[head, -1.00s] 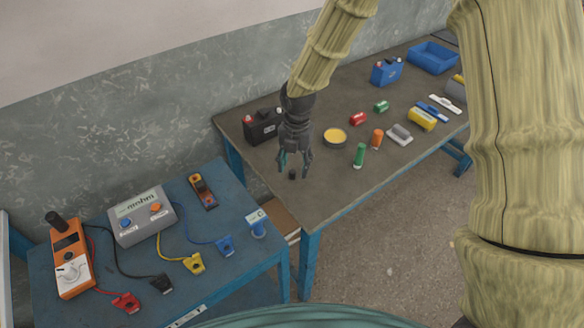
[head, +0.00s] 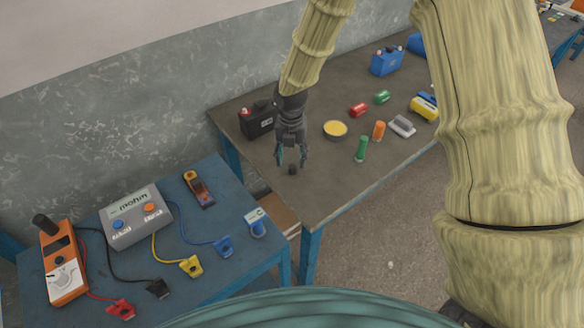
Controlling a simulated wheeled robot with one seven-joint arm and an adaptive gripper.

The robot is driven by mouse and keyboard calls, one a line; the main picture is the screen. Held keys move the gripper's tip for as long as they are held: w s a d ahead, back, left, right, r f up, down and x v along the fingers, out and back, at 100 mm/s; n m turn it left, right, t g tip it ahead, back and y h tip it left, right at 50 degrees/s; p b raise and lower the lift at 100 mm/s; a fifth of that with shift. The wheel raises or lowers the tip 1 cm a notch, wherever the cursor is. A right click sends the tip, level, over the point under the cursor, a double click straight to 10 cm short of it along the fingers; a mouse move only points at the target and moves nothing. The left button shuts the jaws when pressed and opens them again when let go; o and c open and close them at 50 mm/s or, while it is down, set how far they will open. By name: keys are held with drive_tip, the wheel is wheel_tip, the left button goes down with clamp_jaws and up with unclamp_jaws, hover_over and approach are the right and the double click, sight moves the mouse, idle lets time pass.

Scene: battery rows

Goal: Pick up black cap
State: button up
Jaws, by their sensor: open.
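The black cap (head: 292,170) is a small dark cylinder on the brown table top, near its left front corner. My gripper (head: 291,161) points down just above it, with its two fingers spread on either side of the cap. The jaws are open and hold nothing. From this view I cannot tell whether a fingertip touches the cap or the table.
A black battery (head: 257,119) stands behind my gripper to the left. A yellow-topped round tin (head: 335,130), a green cylinder (head: 361,149) and an orange cylinder (head: 379,131) stand to the right. A lower blue table (head: 228,190) with meters and leads is at left.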

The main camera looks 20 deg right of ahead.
sight(293, 166)
drive_tip(key=f, duration=0.1)
drive_tip(key=f+p, duration=0.1)
drive_tip(key=f, duration=0.1)
drive_tip(key=shift+w+d+f, duration=0.2)
drive_tip(key=shift+d, duration=0.05)
drive_tip(key=shift+f+p, duration=0.4)
drive_tip(key=shift+f, duration=0.55)
drive_tip(key=c, duration=0.8)
